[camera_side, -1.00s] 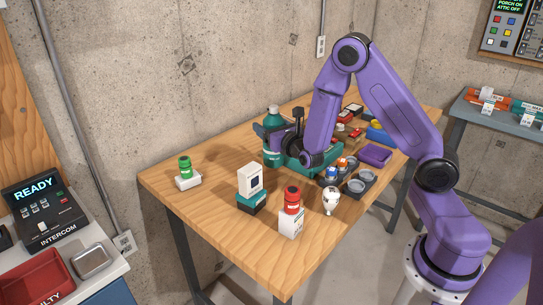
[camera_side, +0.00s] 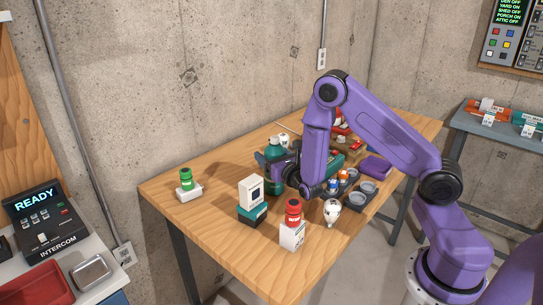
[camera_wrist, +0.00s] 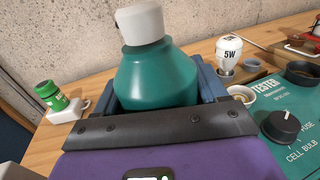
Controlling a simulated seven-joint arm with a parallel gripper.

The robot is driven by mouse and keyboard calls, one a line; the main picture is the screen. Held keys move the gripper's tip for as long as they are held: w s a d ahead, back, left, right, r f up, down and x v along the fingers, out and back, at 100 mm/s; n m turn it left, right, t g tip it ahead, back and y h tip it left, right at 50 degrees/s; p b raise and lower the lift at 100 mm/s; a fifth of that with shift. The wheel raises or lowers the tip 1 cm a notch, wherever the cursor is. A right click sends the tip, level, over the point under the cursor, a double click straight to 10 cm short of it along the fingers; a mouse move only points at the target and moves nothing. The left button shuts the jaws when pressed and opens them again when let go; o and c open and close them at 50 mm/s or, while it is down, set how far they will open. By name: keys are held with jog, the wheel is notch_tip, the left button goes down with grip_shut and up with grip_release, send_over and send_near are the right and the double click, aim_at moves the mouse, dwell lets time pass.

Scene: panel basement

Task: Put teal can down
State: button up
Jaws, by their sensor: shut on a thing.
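The teal can (camera_side: 274,153), a round-shouldered bottle shape with a pale grey cap, is upright in the side view. It fills the middle of the wrist view (camera_wrist: 156,78), tilted slightly there. My gripper (camera_side: 270,166) is shut around its body, with blue fingers on both sides (camera_wrist: 165,90). The can's lower part is hidden behind my gripper, so I cannot tell whether its base touches the wooden table (camera_side: 225,222).
A white box on a teal one (camera_side: 251,193) and a red can on a white box (camera_side: 293,212) stand in front. The teal tester (camera_wrist: 290,122) is close at right. Bare table lies between the green can and white box.

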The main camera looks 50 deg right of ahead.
jog(key=shift+f, duration=0.1)
jog(key=o, duration=1.4)
